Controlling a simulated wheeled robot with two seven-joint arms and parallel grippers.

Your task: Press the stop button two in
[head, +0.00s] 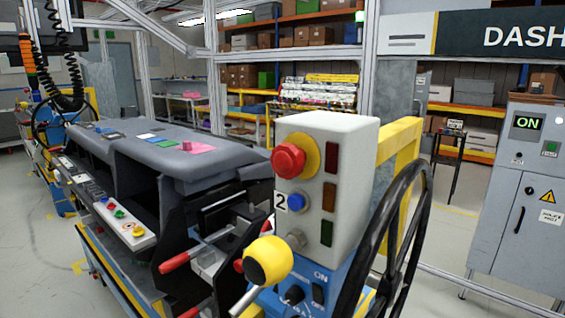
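The stop button (288,160) is a red mushroom head on a yellow disc. It sits at the upper left of the front face of a light grey control box (345,140), right of the picture's middle. The box carries a "2" label (281,202) below the button. The red head stands out from the yellow disc; how far it is pressed I cannot tell. Nothing covers it. Neither of my grippers shows in the head view.
Below the stop button are a blue button (296,203) and a metal one (296,240). A yellow ball knob (268,261) and black handwheel (420,215) stand close by. The dashboard (170,150) lies left; a grey cabinet (515,190) stands right.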

